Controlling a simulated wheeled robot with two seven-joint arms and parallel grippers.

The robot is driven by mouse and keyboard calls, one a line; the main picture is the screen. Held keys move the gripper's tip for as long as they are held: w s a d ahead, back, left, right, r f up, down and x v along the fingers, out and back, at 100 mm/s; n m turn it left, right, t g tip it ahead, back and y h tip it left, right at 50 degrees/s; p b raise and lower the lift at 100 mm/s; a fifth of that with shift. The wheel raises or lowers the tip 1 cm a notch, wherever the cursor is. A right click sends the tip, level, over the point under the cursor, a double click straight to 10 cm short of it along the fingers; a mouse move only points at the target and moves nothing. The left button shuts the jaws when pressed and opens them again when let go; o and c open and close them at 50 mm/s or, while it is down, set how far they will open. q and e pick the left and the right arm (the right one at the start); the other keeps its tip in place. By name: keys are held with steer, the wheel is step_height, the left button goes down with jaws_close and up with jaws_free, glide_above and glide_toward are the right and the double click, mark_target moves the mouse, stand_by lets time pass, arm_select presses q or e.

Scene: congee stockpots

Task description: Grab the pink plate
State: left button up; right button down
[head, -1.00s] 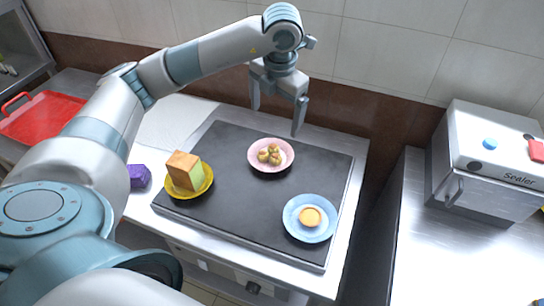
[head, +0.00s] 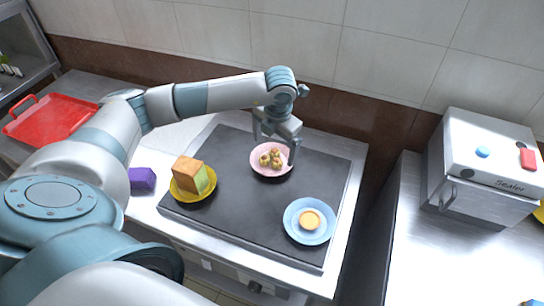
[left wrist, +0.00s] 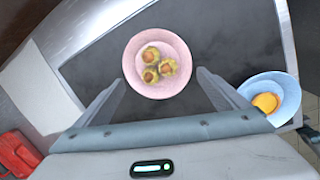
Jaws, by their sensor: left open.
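The pink plate (head: 256,171) rests on the dark griddle top, with 3 small dumpling-like pieces (head: 271,158) on it. It also shows in the left wrist view (left wrist: 134,80), ahead of and between my fingers. My left gripper (head: 275,152) is open above the plate's far side, its fingers pointing down on either side of it. In the left wrist view the open left gripper (left wrist: 160,82) has nothing between its tips but the plate beyond; I cannot tell whether a fingertip touches the rim. My right gripper is not in view.
The dark griddle (head: 235,209) also carries a yellow plate (head: 194,197) with a bread-like block and a blue plate (head: 307,237) with a round yellow item. A purple block (head: 142,178) lies left. A red tray (head: 50,118) and a sealer machine (head: 487,165) stand farther off.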

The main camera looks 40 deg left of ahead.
mark_target(275, 158)
arm_select(q)
steer(key=shift+f, duration=0.5)
steer(key=shift+w+f+p, duration=0.15)
steer(key=shift+f+p, duration=0.2)
steer(key=shift+p, duration=0.2)
steer(key=f+p, duration=0.1)
steer(key=f, duration=0.1)
steer(key=f+p, duration=0.1)
steer(key=shift+w+a+f, duration=0.1)
steer(key=shift+w+f, duration=0.25)
steer(key=shift+f, duration=0.35)
steer(key=shift+c, duration=0.4)
steer(key=c, duration=1)
